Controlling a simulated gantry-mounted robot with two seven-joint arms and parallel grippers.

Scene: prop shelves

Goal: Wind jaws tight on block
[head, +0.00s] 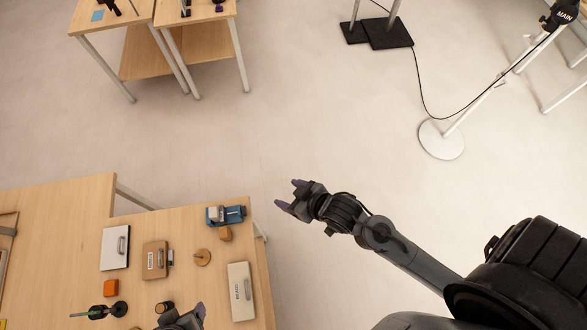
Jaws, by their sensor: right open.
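A small blue vise (226,215) stands near the far right corner of the wooden table. Its jaws are too small to make out, and I cannot tell whether a block sits between them. A small tan block-like piece (225,234) lies just below the vise, and an orange block (111,287) lies farther left. My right gripper (290,194) is open and empty, its purple fingertips apart, over the floor to the right of the vise. My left gripper (194,311) is partly in view at the bottom edge, over the table's near part; its fingers are mostly cut off.
The table (70,215) also holds a white case (116,248), a brown box (155,260), a round wooden piece (203,257) and a pale labelled box (241,290). A floor stand (441,140) with a cable is at the upper right. Open floor lies beyond the table.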

